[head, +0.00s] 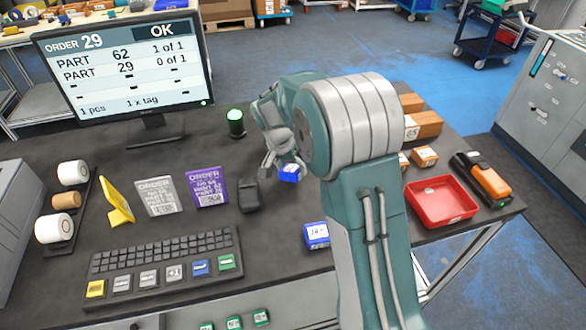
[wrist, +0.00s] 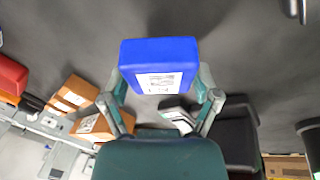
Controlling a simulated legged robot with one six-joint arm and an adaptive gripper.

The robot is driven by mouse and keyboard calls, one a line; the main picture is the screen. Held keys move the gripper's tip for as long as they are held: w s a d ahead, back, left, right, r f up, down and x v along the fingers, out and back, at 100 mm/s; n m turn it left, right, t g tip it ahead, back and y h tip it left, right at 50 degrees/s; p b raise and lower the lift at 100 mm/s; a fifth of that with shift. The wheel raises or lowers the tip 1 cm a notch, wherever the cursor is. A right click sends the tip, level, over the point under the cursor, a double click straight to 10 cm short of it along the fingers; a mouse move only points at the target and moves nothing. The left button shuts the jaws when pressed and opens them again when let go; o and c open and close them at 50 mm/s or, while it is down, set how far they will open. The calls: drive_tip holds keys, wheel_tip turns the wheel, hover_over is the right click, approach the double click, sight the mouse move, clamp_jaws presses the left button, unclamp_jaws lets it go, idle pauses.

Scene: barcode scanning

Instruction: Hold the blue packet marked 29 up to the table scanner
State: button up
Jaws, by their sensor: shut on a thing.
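My gripper (head: 284,168) is shut on a blue packet (head: 289,173) and holds it above the dark table. In the wrist view the blue packet (wrist: 158,50) sits between the two fingertips (wrist: 160,88), with a white printed label facing the camera. The number on that label is too small to read. A small black device (head: 248,195), perhaps the table scanner, stands left of and nearer than my gripper, apart from the packet. A second blue packet (head: 316,235), its label seeming to read 14, lies on the table beside my arm.
A monitor (head: 125,70) shows order 29, "OK", part 62 "1 of 1" and part 29 "0 of 1". A dark cylinder with a green top (head: 236,123) stands behind. Keyboard (head: 160,262) and order cards are left; red tray (head: 440,202) and cardboard boxes (head: 424,157) right.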

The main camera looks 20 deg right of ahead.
drive_tip(key=shift+w+f, duration=0.1)
drive_tip(key=shift+w, duration=0.1)
drive_tip(key=s+r, duration=1)
drive_tip(key=s, duration=0.3)
drive_tip(key=shift+s, duration=0.15)
